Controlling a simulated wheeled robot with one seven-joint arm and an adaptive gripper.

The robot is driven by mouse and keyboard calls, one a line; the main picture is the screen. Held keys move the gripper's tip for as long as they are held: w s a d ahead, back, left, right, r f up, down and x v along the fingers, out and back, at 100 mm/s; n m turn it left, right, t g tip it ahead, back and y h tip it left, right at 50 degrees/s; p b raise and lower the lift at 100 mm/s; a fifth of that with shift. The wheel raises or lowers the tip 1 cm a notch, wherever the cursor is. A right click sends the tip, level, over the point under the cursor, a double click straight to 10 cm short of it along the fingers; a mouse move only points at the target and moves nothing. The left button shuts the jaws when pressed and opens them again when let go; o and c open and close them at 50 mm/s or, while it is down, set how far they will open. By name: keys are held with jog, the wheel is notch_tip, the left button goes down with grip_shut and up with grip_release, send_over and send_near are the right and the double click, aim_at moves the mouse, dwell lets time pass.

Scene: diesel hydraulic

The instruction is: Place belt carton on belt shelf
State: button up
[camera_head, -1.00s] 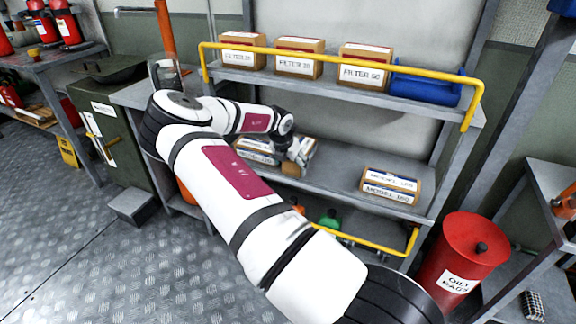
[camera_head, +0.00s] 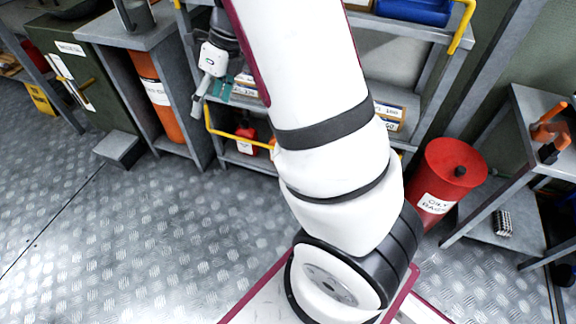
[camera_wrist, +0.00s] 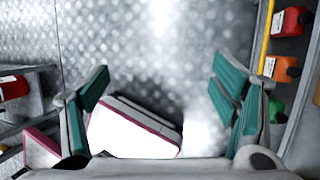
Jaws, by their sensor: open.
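My gripper (camera_head: 208,92) hangs in front of the left part of the shelf unit, its teal-padded fingers pointing down. In the wrist view its fingers are spread wide (camera_wrist: 162,85), with nothing between them but the floor and part of my base. On the middle shelf (camera_head: 262,110), cartons (camera_head: 245,87) with white labels show at the left, just right of the gripper and apart from it, partly hidden by my arm. Another labelled carton (camera_head: 389,114) sits at the right of that shelf, also partly hidden. I cannot tell from the labels which is the belt carton.
A yellow rail (camera_head: 228,144) runs along the low shelf, near a red bottle (camera_head: 246,136). A red rag bin (camera_head: 445,172) stands right of the unit. A grey bench (camera_head: 525,110) is farther right. The floor (camera_head: 130,235) at left is clear.

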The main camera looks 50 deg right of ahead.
jog(key=s+a+r+n+g+y, duration=0.1)
jog(key=s+a+r+n, duration=0.45)
jog(key=s+n, duration=0.2)
jog(key=s+a+r+n+g, duration=0.1)
jog(key=s+a+r+n, duration=0.45)
jog(key=s+n, duration=0.2)
jog(key=s+d+r+n+h, duration=0.1)
jog(key=s+n+h, duration=0.4)
jog(key=s+n, duration=1.1)
jog(key=shift+s+r+n, duration=0.3)
jog(key=shift+s+r, duration=0.2)
jog(key=shift+s, duration=0.75)
